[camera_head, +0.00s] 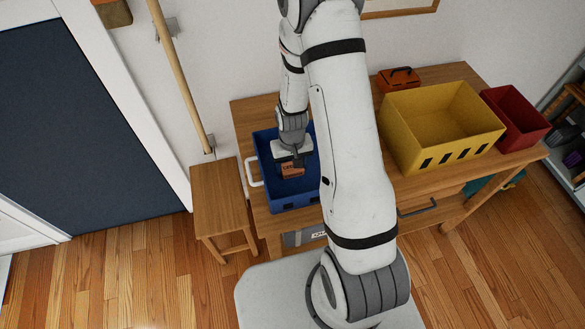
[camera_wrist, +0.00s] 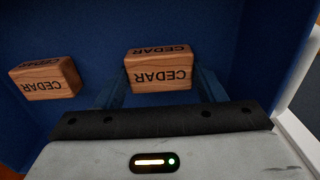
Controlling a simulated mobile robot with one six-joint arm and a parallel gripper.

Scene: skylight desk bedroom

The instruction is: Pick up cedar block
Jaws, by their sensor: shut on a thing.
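My gripper (camera_head: 291,158) reaches down into a blue bin (camera_head: 262,150) on the wooden table. In the wrist view its two fingers stand on either side of a cedar block (camera_wrist: 160,74), shut on it. This block is brown wood with dark CEDAR lettering on two faces. A second cedar block (camera_wrist: 45,78) sits apart to the left in the wrist view, against the blue wall or floor. One orange-brown block (camera_head: 293,170) shows below the gripper in the head view. I cannot tell whether the held block is clear of the bin floor.
A yellow bin (camera_head: 400,135), a red bin (camera_head: 518,122) and an orange box with a black handle (camera_head: 400,77) stand right on the table (camera_head: 245,112). A wooden stool (camera_head: 215,190) stands left, near a leaning pole (camera_head: 180,75). Blue bin walls surround my gripper closely.

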